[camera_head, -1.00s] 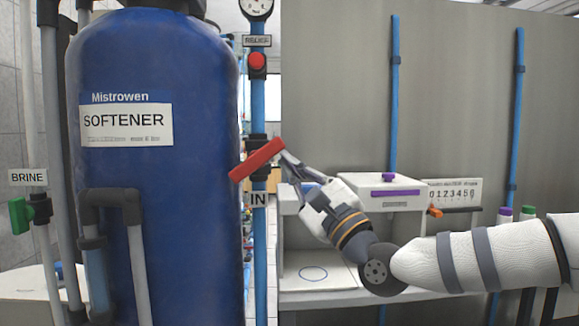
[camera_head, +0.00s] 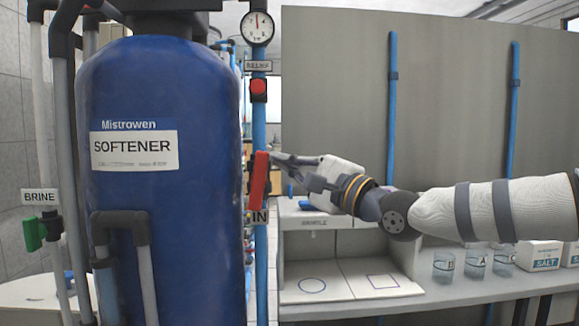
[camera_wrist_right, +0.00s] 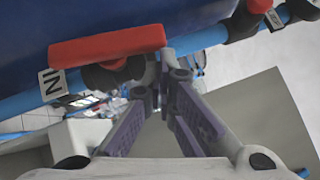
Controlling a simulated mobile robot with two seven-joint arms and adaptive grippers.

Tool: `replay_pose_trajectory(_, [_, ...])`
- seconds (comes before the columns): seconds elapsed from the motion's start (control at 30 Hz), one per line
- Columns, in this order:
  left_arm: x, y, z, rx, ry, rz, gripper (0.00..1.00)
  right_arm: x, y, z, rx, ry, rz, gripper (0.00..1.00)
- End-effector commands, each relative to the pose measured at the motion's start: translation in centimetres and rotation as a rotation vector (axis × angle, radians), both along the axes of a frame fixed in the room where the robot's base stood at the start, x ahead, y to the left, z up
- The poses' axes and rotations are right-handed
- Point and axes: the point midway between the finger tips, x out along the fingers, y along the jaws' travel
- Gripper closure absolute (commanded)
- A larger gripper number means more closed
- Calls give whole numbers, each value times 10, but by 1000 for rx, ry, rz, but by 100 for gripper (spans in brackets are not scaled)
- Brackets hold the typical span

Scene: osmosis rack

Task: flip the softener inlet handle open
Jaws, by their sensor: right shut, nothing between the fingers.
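The red inlet handle (camera_head: 259,181) sits on the vertical blue pipe (camera_head: 259,130), just above the IN label (camera_head: 259,217). It stands nearly upright, roughly in line with the pipe, with a slight tilt. In the right wrist view the handle (camera_wrist_right: 107,46) lies across the upper left, along the pipe. My right gripper (camera_head: 274,158) is shut and empty, its fingertips close to the right of the handle's upper end. In the wrist view the fingertips (camera_wrist_right: 164,72) are by the handle's end; I cannot tell whether they touch it. My left gripper is not in view.
The blue softener tank (camera_head: 165,215) stands close left of the pipe. A red relief knob (camera_head: 258,88) and a gauge (camera_head: 257,28) are above the handle. A bench with marked pads (camera_head: 345,287), beakers (camera_head: 444,264) and a salt box (camera_head: 540,255) lies below my right arm.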

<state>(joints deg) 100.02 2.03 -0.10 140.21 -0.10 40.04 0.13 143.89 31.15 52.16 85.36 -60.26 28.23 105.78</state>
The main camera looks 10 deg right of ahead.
Motion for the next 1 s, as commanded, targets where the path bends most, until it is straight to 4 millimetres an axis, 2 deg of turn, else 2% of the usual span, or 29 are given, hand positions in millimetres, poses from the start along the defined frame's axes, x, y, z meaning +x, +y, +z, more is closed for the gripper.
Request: replay_pose_trajectory(1.0, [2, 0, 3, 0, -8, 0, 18, -2, 5, 4, 1, 0, 1, 100])
